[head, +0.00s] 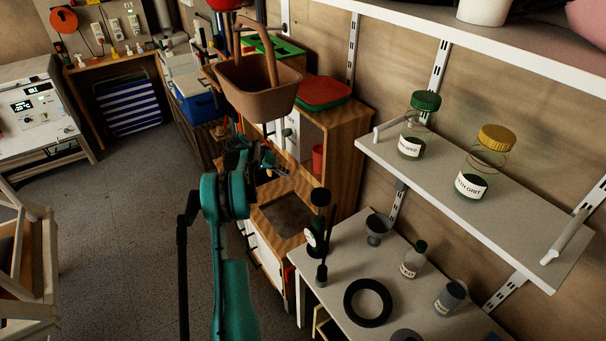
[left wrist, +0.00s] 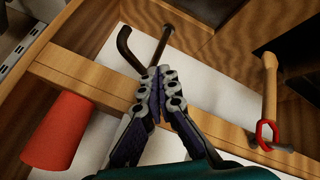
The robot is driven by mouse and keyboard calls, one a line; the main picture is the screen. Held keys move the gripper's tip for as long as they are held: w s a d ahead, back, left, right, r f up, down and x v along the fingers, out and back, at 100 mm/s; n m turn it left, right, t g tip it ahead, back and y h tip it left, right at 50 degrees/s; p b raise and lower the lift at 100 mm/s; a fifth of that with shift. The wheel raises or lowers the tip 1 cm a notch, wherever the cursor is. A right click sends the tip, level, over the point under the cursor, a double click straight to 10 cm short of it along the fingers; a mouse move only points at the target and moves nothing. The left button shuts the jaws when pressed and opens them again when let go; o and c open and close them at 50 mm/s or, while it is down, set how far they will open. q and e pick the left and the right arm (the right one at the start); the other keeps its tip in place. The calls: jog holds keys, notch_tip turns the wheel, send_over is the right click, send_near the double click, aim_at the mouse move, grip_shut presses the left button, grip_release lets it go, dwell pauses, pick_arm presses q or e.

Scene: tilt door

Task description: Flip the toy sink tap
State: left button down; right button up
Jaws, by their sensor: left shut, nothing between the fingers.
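The toy kitchen (head: 340,135) is a wooden unit with white panels and a dark sink basin (head: 287,214). My left gripper (head: 270,160) reaches over it from the left, in front of the upper part above the basin. In the left wrist view the gripper (left wrist: 158,75) is shut and empty. Its tips are right by a dark bent rod (left wrist: 128,48) that looks like the tap, and a straight dark rod (left wrist: 165,42); I cannot tell if they touch. In the head view the tap is hidden behind the gripper and arm. My right gripper is not in view.
A red cup (left wrist: 62,132) stands left of my fingers; a wooden peg with a red ring (left wrist: 268,100) is at right. A brown basket (head: 258,92) hangs above. A shelf (head: 480,200) and a table with jars (head: 330,268) are at right.

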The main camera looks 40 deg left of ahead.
pick_arm(q)
jog(key=w+d+f+b, duration=0.3)
jog(key=w+d+f, duration=0.2)
jog(key=w+f, duration=0.1)
jog(key=shift+w+d+b, duration=0.35)
jog(key=shift+w+b, duration=0.05)
jog(key=shift+w, duration=0.25)
jog(key=shift+d, duration=0.1)
jog(key=shift+d+n+y, duration=0.5)
jog(key=shift+n+y, duration=0.1)
jog(key=shift+n, duration=0.2)
jog(key=shift+f, duration=0.1)
